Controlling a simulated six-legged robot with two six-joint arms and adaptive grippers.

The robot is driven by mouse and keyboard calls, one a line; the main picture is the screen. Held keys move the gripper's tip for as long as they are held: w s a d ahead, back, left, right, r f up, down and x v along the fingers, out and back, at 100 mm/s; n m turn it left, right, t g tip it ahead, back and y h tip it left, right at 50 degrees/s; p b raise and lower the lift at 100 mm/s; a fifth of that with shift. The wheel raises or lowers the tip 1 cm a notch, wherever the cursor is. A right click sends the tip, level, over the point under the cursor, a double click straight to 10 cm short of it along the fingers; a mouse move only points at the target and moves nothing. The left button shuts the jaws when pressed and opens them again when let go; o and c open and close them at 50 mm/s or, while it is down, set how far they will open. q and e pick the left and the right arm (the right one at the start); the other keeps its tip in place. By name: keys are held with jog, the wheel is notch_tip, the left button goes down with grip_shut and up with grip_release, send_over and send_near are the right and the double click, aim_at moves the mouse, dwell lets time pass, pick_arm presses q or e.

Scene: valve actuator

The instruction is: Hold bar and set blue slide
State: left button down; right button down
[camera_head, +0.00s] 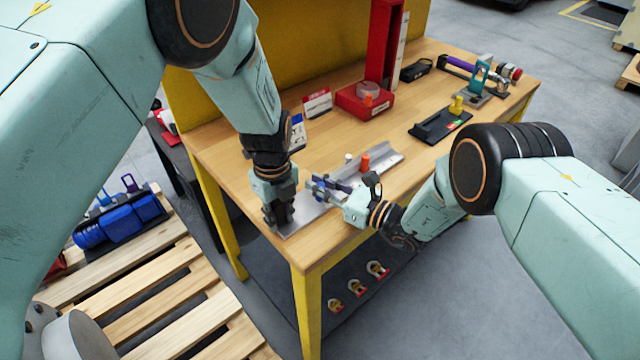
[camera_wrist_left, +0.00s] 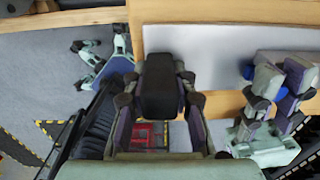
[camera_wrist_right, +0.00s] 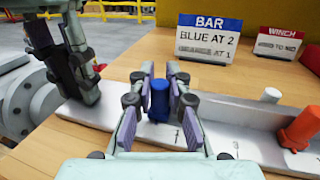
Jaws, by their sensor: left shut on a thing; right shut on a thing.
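The bar is a pale metal rail (camera_head: 378,158) lying along the table's front edge; it also shows in the right wrist view (camera_wrist_right: 98,112). My left gripper (camera_head: 280,214) is shut on the bar at its left end. My right gripper (camera_head: 322,186) is shut on the blue slide (camera_wrist_right: 159,100), a small upright blue cylinder on the bar. The fingers mostly hide the slide in the head view. An orange slide (camera_head: 365,162) and a white peg (camera_wrist_right: 271,95) stand farther right on the bar. Small marks show on the bar's face right of the blue slide.
A sign (camera_wrist_right: 208,38) behind the bar reads BAR, BLUE AT 2, with a blurred last line. A WINCH sign (camera_wrist_right: 282,43) stands beside it. A red box (camera_head: 364,101), a black tray (camera_head: 440,126) and a purple-handled device (camera_head: 458,67) sit farther back on the table.

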aim_at(339, 173)
jog(key=w+d, duration=0.4)
dwell(0.4)
jog(key=c, duration=1.3)
grip_release()
jog(key=shift+o, duration=0.2)
jog(key=v, duration=1.2)
jog(key=shift+s, duration=0.1)
pick_arm(q)
jog(key=c, duration=1)
grip_release()
